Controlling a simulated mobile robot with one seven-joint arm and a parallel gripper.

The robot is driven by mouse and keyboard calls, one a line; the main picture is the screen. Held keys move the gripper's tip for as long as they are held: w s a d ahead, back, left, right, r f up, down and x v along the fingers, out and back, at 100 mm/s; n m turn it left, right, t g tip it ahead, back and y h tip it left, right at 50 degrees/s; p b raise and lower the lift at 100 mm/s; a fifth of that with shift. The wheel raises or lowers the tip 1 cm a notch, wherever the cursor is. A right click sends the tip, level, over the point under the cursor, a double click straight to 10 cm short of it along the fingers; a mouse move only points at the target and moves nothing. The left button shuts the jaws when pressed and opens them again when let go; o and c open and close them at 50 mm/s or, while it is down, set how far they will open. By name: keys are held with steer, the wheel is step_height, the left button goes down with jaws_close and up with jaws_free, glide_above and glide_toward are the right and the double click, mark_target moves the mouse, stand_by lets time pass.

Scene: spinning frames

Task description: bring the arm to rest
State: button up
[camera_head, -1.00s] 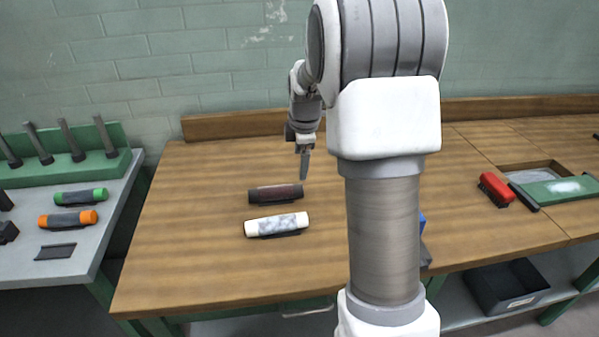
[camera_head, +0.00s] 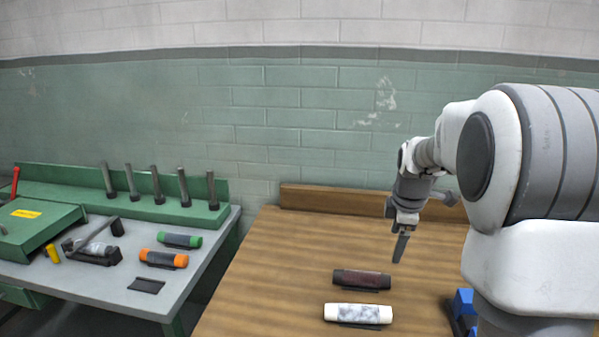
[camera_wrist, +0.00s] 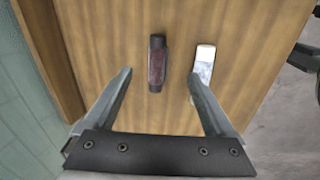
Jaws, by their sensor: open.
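My gripper (camera_head: 400,248) hangs above the wooden workbench (camera_head: 265,262), pointing down, near the back of the bench. In the wrist view my gripper (camera_wrist: 160,85) has its two fingers spread apart with nothing held between them. A dark red-brown cylinder (camera_head: 361,280) lies on the bench below and to the left of the gripper. A white mottled cylinder (camera_head: 358,314) lies in front of it. In the wrist view the dark cylinder (camera_wrist: 157,64) shows between the fingers, and the white one (camera_wrist: 204,62) is partly behind the right fingertip.
A grey table (camera_head: 90,290) at left holds a green rack (camera_head: 165,203) of upright rods, an orange cylinder (camera_head: 163,258) and a green cylinder (camera_head: 179,240). A blue object (camera_head: 464,303) is partly hidden by my arm. A brick wall (camera_head: 300,130) stands behind.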

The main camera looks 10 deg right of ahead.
steer(key=s+a+r+m, duration=0.2)
steer(key=s+a+m, duration=0.2)
steer(key=s, duration=0.5)
steer(key=s+a+r+m+t, duration=0.1)
steer(key=s+a+r+m, duration=0.1)
steer(key=s+a+m, duration=0.3)
steer(key=s+a+r+m+t, duration=0.1)
steer(key=s+a+r+m, duration=0.2)
steer(key=s, duration=1)
steer(key=a+m, duration=0.2)
steer(key=shift+s+a+y, duration=0.2)
steer(key=shift+a+y, duration=0.1)
steer(key=shift+y, duration=0.1)
